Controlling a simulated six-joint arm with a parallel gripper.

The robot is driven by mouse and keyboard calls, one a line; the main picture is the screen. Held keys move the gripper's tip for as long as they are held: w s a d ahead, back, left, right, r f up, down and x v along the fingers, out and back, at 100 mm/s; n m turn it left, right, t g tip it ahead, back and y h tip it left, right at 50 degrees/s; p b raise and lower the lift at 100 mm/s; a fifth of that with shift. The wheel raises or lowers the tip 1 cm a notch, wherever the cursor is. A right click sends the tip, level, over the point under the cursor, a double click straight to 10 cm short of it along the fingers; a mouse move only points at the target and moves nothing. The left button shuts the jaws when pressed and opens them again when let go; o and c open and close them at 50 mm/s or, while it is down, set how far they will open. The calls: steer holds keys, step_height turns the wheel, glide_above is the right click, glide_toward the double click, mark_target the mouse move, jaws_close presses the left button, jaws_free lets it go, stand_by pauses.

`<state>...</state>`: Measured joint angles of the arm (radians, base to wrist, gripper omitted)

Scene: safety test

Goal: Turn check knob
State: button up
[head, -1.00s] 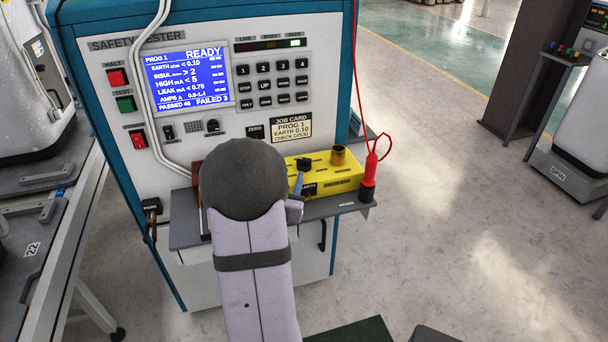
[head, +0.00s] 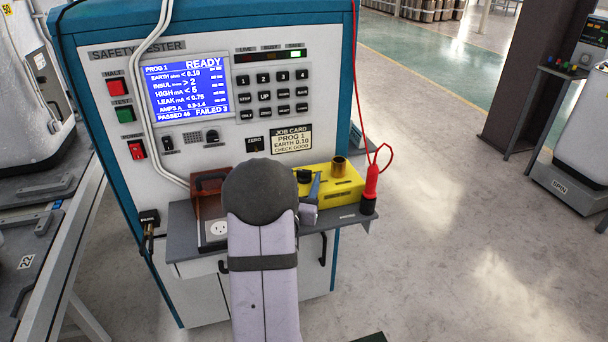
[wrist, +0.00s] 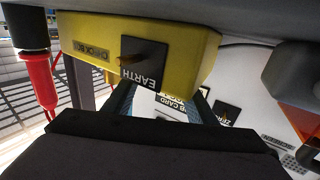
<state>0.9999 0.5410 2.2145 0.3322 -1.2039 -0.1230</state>
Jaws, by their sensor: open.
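The yellow check box (head: 345,187) sits on the grey shelf of the safety tester, with a black part and a brass post on top. In the wrist view, the box (wrist: 190,40) shows upside down, with a black EARTH plate (wrist: 143,63) carrying a small brownish pointer or knob (wrist: 150,58). My gripper (head: 312,188) is at the box's front left, its blue-grey finger overlapping the box in the head view. In the wrist view my gripper (wrist: 165,93) is open and empty, just short of the EARTH plate. The arm hides part of the box front in the head view.
The tester screen (head: 186,88) reads READY. A second small knob, labelled ZERO (head: 255,145), is on the panel. A red probe (head: 371,183) with its cable stands right of the box. A brown open box with a socket (head: 214,230) is left of my arm.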

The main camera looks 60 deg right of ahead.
steer(key=shift+x, duration=1.15)
steer(key=shift+c, duration=0.4)
steer(key=c, duration=1)
steer(key=shift+t, duration=0.3)
